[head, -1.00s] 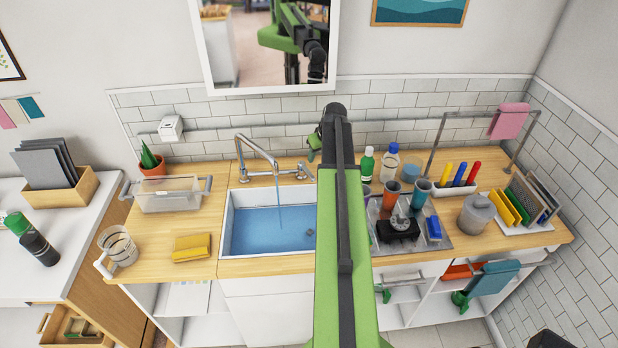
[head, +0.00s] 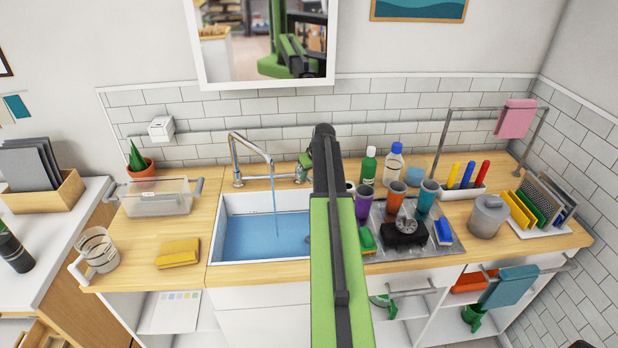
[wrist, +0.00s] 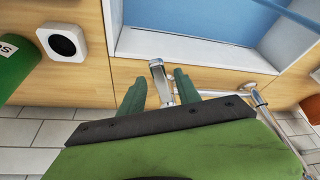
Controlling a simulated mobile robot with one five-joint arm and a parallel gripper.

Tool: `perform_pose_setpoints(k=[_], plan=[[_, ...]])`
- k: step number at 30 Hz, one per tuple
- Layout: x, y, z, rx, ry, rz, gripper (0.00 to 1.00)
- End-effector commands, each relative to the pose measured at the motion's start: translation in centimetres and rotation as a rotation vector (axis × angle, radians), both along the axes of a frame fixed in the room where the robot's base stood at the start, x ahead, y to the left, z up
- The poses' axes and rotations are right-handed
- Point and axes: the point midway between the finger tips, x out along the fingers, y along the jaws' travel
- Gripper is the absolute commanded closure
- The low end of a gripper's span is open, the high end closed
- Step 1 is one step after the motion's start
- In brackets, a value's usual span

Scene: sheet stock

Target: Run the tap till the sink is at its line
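The white sink (head: 213,235) is set in the wooden counter and holds blue water (head: 255,238); no fill line can be made out. The chrome tap (head: 234,155) arches over it, and a thin stream (head: 275,198) falls into the water. In the wrist view, the tap's lever (wrist: 158,75) stands between the two green fingers of my gripper (wrist: 160,88). The fingers are apart, with a gap visible on either side of the lever. In the head view, my arm hides the sink's right part and most of my gripper (head: 305,161).
Cups, bottles (head: 368,166) and a drying rack (head: 540,204) crowd the right side. The tiled wall (head: 280,103) stands close behind the tap.

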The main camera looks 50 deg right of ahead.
Motion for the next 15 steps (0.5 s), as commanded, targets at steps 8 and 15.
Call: perform_pose_setpoints(k=[8, 15], plan=[[0.04, 0.05, 0.01, 0.000, 0.000, 0.001, 0.99], [0.05, 0.07, 0.00, 0.000, 0.000, 0.001, 1.00]])
